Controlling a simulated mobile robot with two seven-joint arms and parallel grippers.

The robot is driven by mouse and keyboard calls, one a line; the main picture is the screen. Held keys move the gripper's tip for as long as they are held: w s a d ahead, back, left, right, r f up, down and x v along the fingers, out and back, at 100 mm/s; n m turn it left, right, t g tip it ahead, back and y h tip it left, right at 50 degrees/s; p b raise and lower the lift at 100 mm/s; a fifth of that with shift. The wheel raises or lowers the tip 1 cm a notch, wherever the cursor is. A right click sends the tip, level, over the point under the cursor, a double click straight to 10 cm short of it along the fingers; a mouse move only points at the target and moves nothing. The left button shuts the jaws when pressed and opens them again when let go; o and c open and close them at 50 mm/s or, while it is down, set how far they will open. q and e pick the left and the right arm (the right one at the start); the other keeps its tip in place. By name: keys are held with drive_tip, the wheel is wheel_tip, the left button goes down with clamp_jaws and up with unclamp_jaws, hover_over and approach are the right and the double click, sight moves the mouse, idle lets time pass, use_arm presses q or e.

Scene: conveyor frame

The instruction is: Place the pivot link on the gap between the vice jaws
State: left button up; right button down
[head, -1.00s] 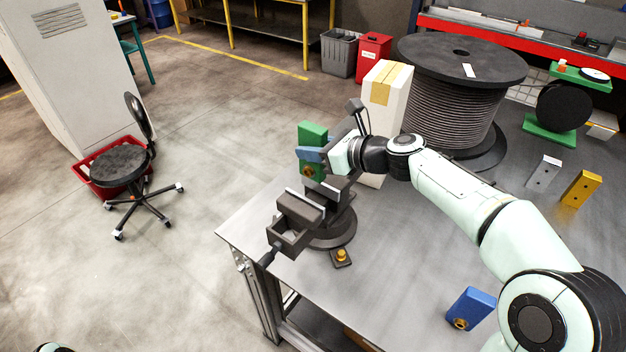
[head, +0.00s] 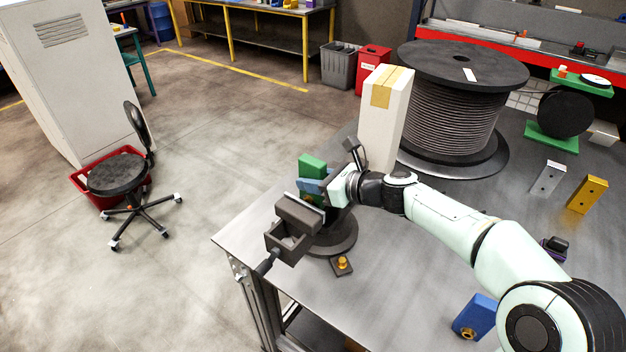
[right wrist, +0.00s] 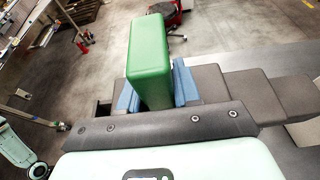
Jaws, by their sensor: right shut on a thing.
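The pivot link, a green block (head: 312,165), is upright in my right gripper (head: 313,187). Its blue fingers are shut on it from both sides. In the right wrist view the green link (right wrist: 150,62) stands between the blue pads of the gripper (right wrist: 158,88). The dark grey vice (head: 299,212) stands on a round base at the table's near-left corner. The link is over the vice, close to its jaws; its lower end is hidden, so I cannot tell whether it touches them. The vice body (right wrist: 238,88) also shows in the right wrist view. My left gripper is out of view.
A white box (head: 386,125) and a large cable spool (head: 450,110) stand behind the gripper. A blue block (head: 476,316), a grey block (head: 548,178) and a yellow block (head: 587,194) are on the right of the table (head: 420,275). The middle of the table is clear.

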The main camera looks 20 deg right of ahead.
drive_tip(key=c, duration=1.2)
unclamp_jaws()
drive_tip(key=shift+f, duration=0.2)
drive_tip(key=o, duration=0.4)
drive_tip(key=shift+s+r, duration=0.1)
drive_tip(key=shift+r, duration=0.2)
drive_tip(key=v, duration=1.2)
drive_tip(key=shift+b, duration=0.3)
